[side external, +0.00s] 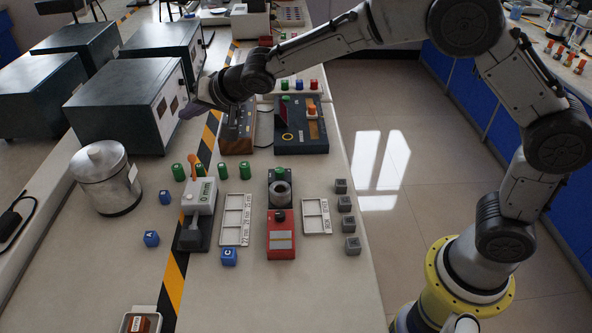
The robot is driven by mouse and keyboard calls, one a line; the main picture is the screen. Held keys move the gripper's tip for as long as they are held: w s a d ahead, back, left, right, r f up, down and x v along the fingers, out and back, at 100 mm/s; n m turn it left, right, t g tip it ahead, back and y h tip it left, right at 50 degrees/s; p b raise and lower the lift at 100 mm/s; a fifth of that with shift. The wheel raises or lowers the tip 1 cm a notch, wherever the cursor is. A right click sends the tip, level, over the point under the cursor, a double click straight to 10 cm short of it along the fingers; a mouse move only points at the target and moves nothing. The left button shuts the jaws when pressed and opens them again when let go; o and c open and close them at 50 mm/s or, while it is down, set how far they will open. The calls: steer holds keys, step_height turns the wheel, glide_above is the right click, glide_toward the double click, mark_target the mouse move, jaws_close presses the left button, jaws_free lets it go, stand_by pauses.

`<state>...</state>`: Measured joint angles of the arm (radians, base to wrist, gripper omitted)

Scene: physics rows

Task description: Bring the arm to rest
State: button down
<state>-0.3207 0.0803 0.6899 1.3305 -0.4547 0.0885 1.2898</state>
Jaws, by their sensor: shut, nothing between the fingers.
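My gripper (190,108) is at the far left end of my outstretched arm. It is shut and empty. It hangs above the bench, in front of a dark box-shaped instrument (125,100) and to the left of a wooden-sided device (238,130). Whether it touches the instrument's front cannot be told from this angle. My arm reaches from its yellow-ringed base at the lower right, up and across to the left.
On the bench (330,285) are a metal canister (107,180), a white-and-grey device (198,205), a red device (281,235), white trays (236,220), green cylinders, blue cubes and grey blocks (352,246). A dark panel (300,125) stands behind. Open floor (385,110) lies right of the bench.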

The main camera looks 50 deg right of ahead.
steer(key=s+d+r+m+t+h, duration=0.1)
steer(key=s+d+r, duration=0.4)
steer(key=d+r, duration=0.4)
steer(key=s+d+r+h, duration=0.1)
steer(key=s+d+r, duration=0.25)
steer(key=s, duration=0.35)
steer(key=s+d+r+h, duration=0.1)
steer(key=s+d+r, duration=0.25)
steer(key=s, duration=0.25)
steer(key=s+f+n+g, duration=0.2)
steer(key=s+f, duration=0.2)
steer(key=s, duration=0.4)
steer(key=s+d+f+n+g, duration=0.1)
steer(key=s+f+n+g, duration=0.1)
steer(key=s+f, duration=0.3)
steer(key=s+d+f+n+g, duration=0.1)
steer(key=s+f+n+g, duration=0.1)
steer(key=s, duration=0.9)
step_height(320, 180, down, 3)
steer(key=shift+d+r+n, duration=0.15)
steer(key=shift+d+n, duration=0.05)
steer(key=shift+n, duration=0.4)
